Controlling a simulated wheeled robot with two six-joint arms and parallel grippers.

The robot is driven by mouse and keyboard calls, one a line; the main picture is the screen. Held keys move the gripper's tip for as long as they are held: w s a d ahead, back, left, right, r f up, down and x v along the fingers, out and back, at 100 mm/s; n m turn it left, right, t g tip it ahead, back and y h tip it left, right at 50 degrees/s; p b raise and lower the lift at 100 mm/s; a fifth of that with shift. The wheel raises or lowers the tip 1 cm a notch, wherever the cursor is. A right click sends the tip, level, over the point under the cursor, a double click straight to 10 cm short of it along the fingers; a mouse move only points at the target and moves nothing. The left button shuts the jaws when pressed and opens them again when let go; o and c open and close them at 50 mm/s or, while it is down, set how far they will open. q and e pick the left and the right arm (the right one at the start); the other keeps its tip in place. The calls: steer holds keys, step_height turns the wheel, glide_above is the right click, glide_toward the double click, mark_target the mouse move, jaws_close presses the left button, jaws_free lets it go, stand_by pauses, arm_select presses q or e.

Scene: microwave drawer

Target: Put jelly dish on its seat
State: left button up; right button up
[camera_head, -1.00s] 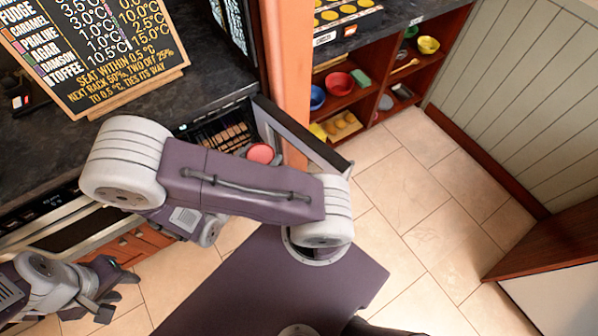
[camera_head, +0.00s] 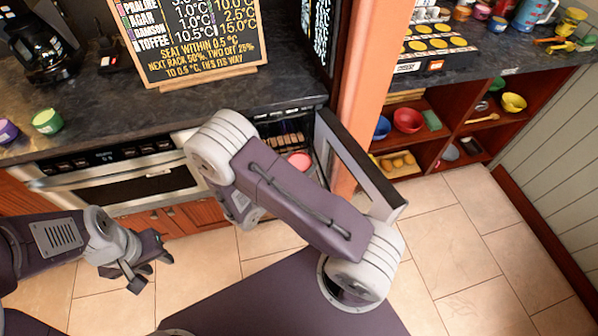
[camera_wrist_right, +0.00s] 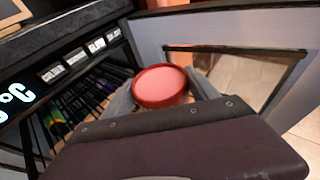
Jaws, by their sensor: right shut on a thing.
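The jelly dish (camera_wrist_right: 160,86) is a small round red dish with a smooth pink top. My right gripper (camera_wrist_right: 164,92) is shut on it, one grey finger on each side. The dish (camera_head: 299,160) also shows in the head view, in front of the open cabinet (camera_wrist_right: 84,92). My right arm hides much of that cabinet in the head view. The cabinet has dark rack bars inside, a row of name labels and a lit "°C" display. I cannot tell which seat is the dish's. My left gripper (camera_head: 148,272) is open and empty over the floor, lower left.
The open cabinet door (camera_head: 352,165) stands close to the right of the dish. A wooden pillar (camera_head: 362,90) is behind it. A chalkboard (camera_head: 195,40) with names and temperatures stands on the counter. Shelves with bowls (camera_head: 408,120) are at right.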

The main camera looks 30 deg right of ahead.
steer(key=shift+w+d+f, duration=0.2)
steer(key=shift+w+d, duration=0.1)
steer(key=shift+w, duration=0.05)
step_height(320, 180, down, 4)
steer(key=shift+f+b, duration=0.1)
steer(key=shift+b, duration=0.25)
steer(key=shift+f, duration=0.15)
steer(key=o, duration=1.7)
steer(key=shift+r, duration=0.2)
